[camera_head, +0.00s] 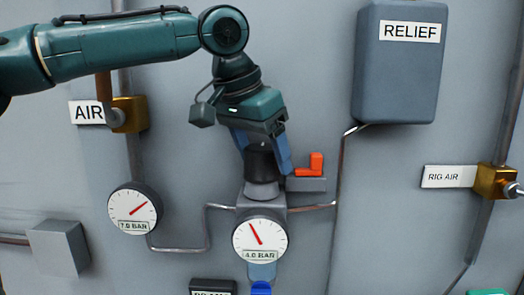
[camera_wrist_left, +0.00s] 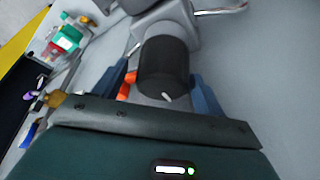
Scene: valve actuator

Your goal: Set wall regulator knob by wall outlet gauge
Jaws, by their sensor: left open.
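The black regulator knob (camera_head: 262,163) sits on top of a grey regulator body on the wall. A round white gauge (camera_head: 258,236) is on the front of that body; its red needle points up and slightly left, and its label seems to read 4.0 BAR. My left gripper (camera_head: 262,158) comes down from above with its blue fingers apart, one on each side of the knob. In the left wrist view the knob (camera_wrist_left: 165,68) lies between the two fingers, with a white mark on its near edge. I cannot tell whether a finger touches it. My right gripper is not in view.
A second gauge (camera_head: 133,209), labelled 7.0 BAR, hangs at left, joined by a bent pipe. A red-orange handle (camera_head: 308,166) stands just right of the gripper. A RELIEF box (camera_head: 398,75) is at upper right, with a brass RIG AIR valve (camera_head: 495,181) below it.

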